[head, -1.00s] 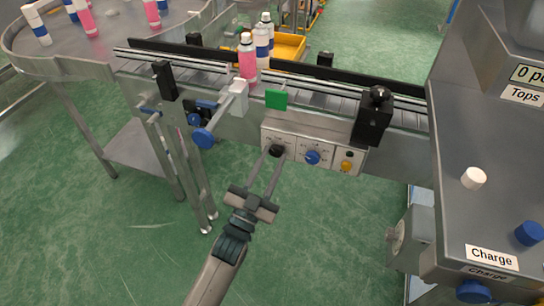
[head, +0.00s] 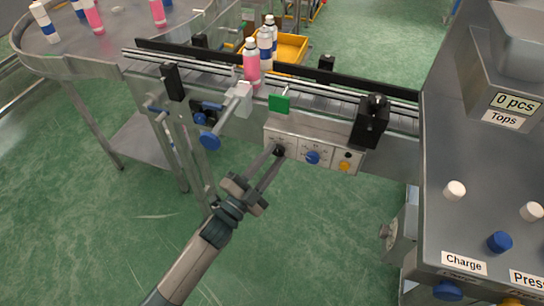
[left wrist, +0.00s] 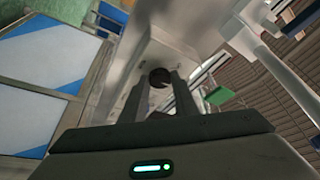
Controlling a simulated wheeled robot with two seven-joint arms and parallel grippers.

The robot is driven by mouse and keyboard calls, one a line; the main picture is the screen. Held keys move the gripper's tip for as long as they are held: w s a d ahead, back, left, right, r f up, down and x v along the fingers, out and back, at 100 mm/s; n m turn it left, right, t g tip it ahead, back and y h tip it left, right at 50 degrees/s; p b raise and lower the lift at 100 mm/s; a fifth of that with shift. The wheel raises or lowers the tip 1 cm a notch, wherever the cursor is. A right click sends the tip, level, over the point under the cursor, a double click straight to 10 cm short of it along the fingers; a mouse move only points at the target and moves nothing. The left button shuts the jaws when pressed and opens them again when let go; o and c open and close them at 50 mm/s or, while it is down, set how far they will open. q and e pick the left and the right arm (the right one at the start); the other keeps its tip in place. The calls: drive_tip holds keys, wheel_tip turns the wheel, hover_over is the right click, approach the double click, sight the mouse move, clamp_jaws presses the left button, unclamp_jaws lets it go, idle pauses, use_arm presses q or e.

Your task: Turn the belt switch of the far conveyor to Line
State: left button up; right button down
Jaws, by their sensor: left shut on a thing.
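The conveyor's control panel (head: 298,141) is a pale box on the conveyor's front side. It carries a black knob (head: 279,150) at its left, a blue knob (head: 312,157) in the middle, and an orange button below a black one at its right. My left gripper (head: 275,153) reaches up from below and is shut on the black knob. In the left wrist view the dark round knob (left wrist: 159,77) sits between the two fingertips, against the panel face. The panel's lettering is too small to read, so I cannot tell the knob's setting. My right gripper is not in view.
Bottles (head: 252,65) stand on the conveyor (head: 325,92), which has black guide posts and a green tab (head: 279,103). A round steel table (head: 70,65) with bottles is at the left. A grey machine (head: 470,190) with knobs fills the right. Green floor is open below.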

sight(277, 154)
use_arm(q)
drive_tip(key=o, duration=1.1)
drive_tip(key=shift+c, duration=0.2)
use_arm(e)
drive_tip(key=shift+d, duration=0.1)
use_arm(q)
drive_tip(key=shift+s+f, duration=0.1)
drive_tip(key=shift+s+a+f, duration=0.15)
drive_tip(key=shift+s+a, duration=0.2)
drive_tip(key=shift+s, duration=0.05)
drive_tip(key=shift+b+v, duration=0.45)
drive_tip(key=shift+v, duration=0.75)
drive_tip(key=b+v, duration=0.2)
drive_tip(key=v, duration=1.1)
drive_tip(key=shift+s+a+b, duration=0.2)
drive_tip(key=shift+s+b, duration=0.15)
drive_tip(key=shift+b, duration=0.05)
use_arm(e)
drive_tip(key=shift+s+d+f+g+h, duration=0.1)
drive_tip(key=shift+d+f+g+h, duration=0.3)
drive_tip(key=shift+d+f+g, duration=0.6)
